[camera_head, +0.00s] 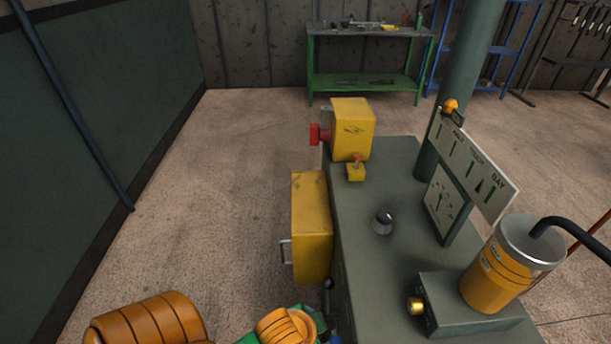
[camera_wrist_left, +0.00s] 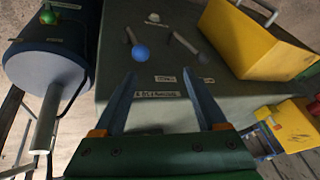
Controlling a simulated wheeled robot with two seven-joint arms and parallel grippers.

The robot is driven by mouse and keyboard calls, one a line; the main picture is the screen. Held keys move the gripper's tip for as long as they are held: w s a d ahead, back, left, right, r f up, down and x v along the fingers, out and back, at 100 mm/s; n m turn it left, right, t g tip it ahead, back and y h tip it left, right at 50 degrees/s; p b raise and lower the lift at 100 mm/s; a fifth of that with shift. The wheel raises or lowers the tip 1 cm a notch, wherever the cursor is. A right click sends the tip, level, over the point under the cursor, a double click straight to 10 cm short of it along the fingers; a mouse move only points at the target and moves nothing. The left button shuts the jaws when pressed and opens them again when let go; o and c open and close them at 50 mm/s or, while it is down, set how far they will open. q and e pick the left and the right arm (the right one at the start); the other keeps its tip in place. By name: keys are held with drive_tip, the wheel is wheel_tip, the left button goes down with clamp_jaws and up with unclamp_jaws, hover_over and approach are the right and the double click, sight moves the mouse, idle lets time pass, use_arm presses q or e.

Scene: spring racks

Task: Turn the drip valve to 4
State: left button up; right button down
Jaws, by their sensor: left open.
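No readable label names the drip valve, so I cannot tell which control it is. A brass knob (camera_head: 416,306) sits on the grey block under an orange cylinder (camera_head: 490,275) at the right of the head view. A dark round knob (camera_head: 383,220) stands on the grey cabinet top. In the left wrist view, my left gripper (camera_wrist_left: 165,88) is open and empty, its two blue-grey fingers pointing at the grey cabinet face. Beyond the fingers are a lever with a blue ball (camera_wrist_left: 140,53) and a lever with a dark ball (camera_wrist_left: 204,58). My right gripper is out of view.
The grey cabinet (camera_head: 400,270) carries a yellow box (camera_head: 351,128) with a red button and an upright gauge board (camera_head: 474,165). Another yellow box (camera_head: 312,225) with a handle hangs on its left side. The floor (camera_head: 220,190) to the left is clear.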

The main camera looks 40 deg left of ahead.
use_arm(q)
drive_tip(key=s+f+n+g+b, duration=0.2)
drive_tip(key=f+b, duration=0.5)
drive_tip(key=f, duration=1.1)
drive_tip(key=shift+s+d+f+n, duration=0.3)
drive_tip(key=shift+s+f+n, duration=0.1)
drive_tip(key=shift+s, duration=0.5)
drive_tip(key=s+a+f+g, duration=0.2)
drive_tip(key=s+f, duration=1.2)
drive_tip(key=shift+s+a+f+p, duration=0.15)
drive_tip(key=shift+f+p, duration=0.2)
drive_tip(key=shift+f, duration=0.05)
